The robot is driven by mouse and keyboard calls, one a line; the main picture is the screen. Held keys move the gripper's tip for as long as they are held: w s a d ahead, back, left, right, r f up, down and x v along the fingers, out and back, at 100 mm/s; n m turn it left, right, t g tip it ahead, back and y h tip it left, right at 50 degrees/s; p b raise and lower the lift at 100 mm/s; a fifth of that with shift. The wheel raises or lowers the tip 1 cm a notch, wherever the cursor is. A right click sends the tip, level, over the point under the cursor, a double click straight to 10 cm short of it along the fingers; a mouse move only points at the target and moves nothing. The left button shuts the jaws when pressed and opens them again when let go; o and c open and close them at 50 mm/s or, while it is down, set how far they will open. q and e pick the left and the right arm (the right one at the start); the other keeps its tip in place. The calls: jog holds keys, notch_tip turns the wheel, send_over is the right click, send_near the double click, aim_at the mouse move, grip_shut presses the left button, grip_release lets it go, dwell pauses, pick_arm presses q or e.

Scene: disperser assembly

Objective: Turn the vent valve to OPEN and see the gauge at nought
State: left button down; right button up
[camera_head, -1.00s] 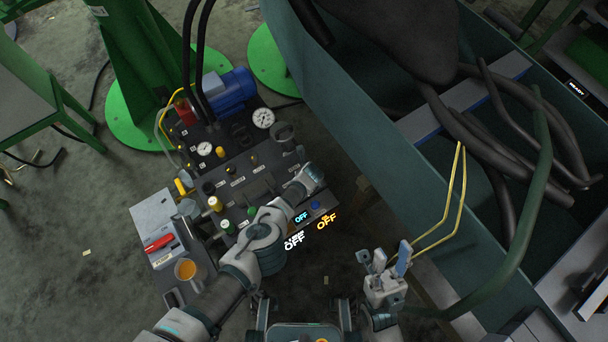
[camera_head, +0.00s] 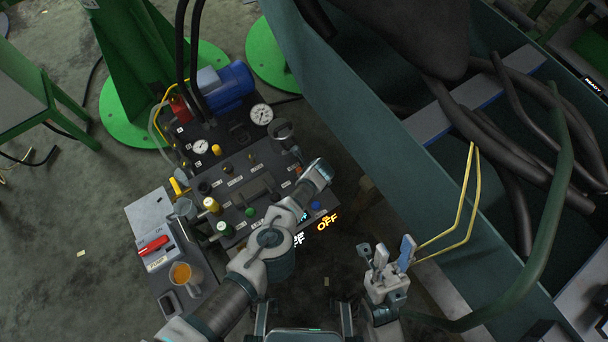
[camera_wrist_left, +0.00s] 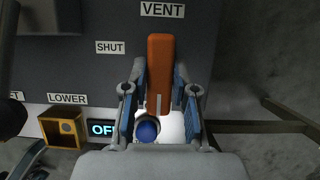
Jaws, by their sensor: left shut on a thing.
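The vent valve's orange lever (camera_wrist_left: 160,70) stands under the VENT label (camera_wrist_left: 162,10) in the left wrist view, with a SHUT label (camera_wrist_left: 110,47) to its left. My left gripper (camera_wrist_left: 160,88) is shut on the lever, one finger on each side. In the head view my left wrist (camera_head: 318,174) covers much of the valve. A larger round gauge (camera_head: 262,114) and a smaller one (camera_head: 200,146) stand on the console; their needles are too small to read. My right gripper (camera_head: 388,262) is open and empty, right of the console.
The console (camera_head: 240,165) carries several knobs and a blue button (camera_head: 315,205); the button also shows below the lever in the left wrist view (camera_wrist_left: 147,129). A large teal trough (camera_head: 370,130) lies right.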

pick_arm(q)
jog(key=shift+s+d+f, duration=0.3)
jog(key=shift+s+d, duration=0.05)
jog(key=c, duration=1)
grip_release()
jog(key=shift+o, duration=0.4)
jog(key=shift+w+r, duration=0.1)
jog(key=shift+w, duration=0.15)
jog(key=shift+a, duration=0.15)
jog(key=shift+w+r, duration=0.1)
